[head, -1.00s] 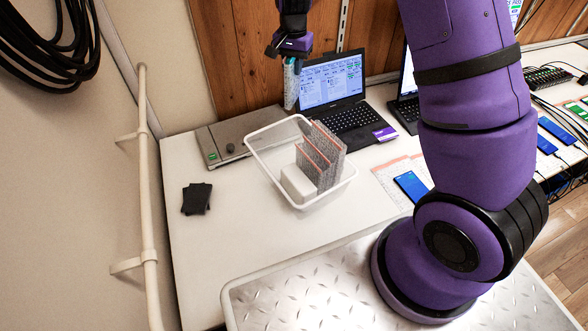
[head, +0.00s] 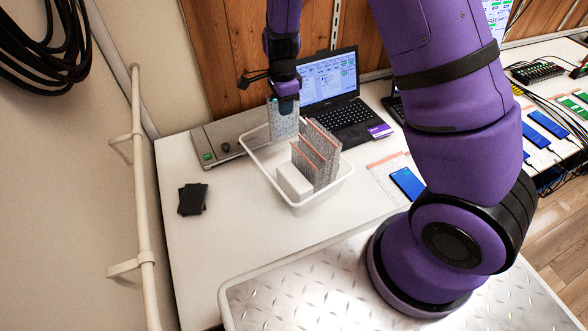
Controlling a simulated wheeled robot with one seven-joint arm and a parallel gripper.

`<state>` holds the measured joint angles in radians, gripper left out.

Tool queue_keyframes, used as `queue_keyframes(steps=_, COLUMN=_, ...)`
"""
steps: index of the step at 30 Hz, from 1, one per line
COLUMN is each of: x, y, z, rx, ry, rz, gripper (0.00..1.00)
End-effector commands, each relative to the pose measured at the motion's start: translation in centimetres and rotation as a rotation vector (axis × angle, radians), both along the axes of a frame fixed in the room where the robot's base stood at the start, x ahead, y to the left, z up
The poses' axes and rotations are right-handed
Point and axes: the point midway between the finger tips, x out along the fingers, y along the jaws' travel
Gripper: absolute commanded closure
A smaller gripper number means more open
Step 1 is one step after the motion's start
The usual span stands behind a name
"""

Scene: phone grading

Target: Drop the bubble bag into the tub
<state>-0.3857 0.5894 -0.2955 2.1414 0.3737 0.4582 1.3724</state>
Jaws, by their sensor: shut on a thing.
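My gripper (head: 285,98) points down over the back part of the white tub and is shut on a bubble bag (head: 284,124). The bag is light blue-grey and hangs upright below the jaws. Its lower end appears to be at or just inside the tub's back rim; the exact depth is hard to tell. The white tub (head: 322,197) stands on the table. Inside it, several grey bubble bags with orange-red edges (head: 318,150) stand upright on the right, with a white box (head: 294,181) at the front.
An open laptop (head: 335,95) stands behind the tub, with a flat grey device (head: 215,140) at its back left. Black flat items (head: 193,199) lie on the left. A blue phone (head: 407,183) lies right of the tub. The white table (head: 235,230) is clear in front.

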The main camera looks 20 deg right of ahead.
Motion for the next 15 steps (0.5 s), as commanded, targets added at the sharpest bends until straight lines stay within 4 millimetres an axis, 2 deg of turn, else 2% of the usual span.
queue_keyframes(steps=9, x=0.0, y=-0.1, z=-3.4, rx=0.000, ry=0.003, rz=-0.001, gripper=1.00)
queue_keyframes(steps=15, x=0.0, y=0.0, z=-4.9, rx=0.000, ry=0.002, rz=0.002, gripper=1.00)
